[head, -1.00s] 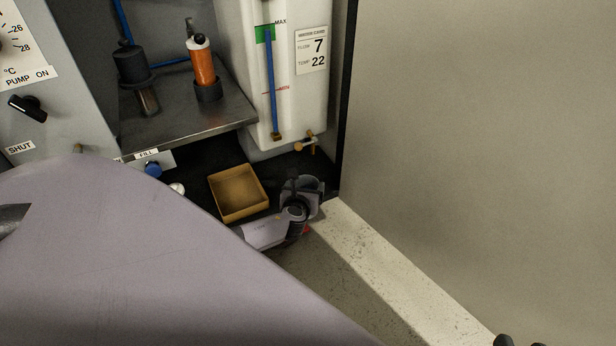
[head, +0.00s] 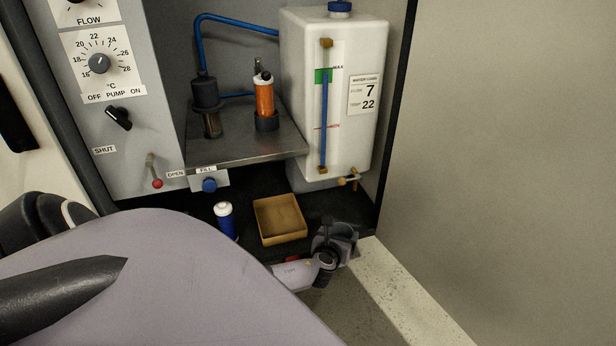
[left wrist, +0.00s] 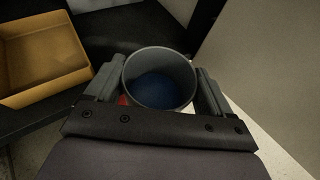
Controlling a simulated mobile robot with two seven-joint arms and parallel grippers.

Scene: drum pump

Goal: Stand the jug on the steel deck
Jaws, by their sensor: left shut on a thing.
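The jug is a grey, open-topped round vessel, blue inside, in the left wrist view (left wrist: 160,78). In the head view it shows only partly at my left gripper (head: 335,238), low and right of the brown tray. My left gripper (left wrist: 160,90) is shut on the jug, with a finger on each side of it. The jug's base is hidden. My right gripper is not in view.
An orange cylinder (head: 265,96) and a dark pump (head: 206,100) with a blue hose stand on the deck. The white tank (head: 345,95) stands to its right. Below are a brown tray (head: 280,220) and a white-and-blue bottle (head: 226,220). The deck's front strip is clear.

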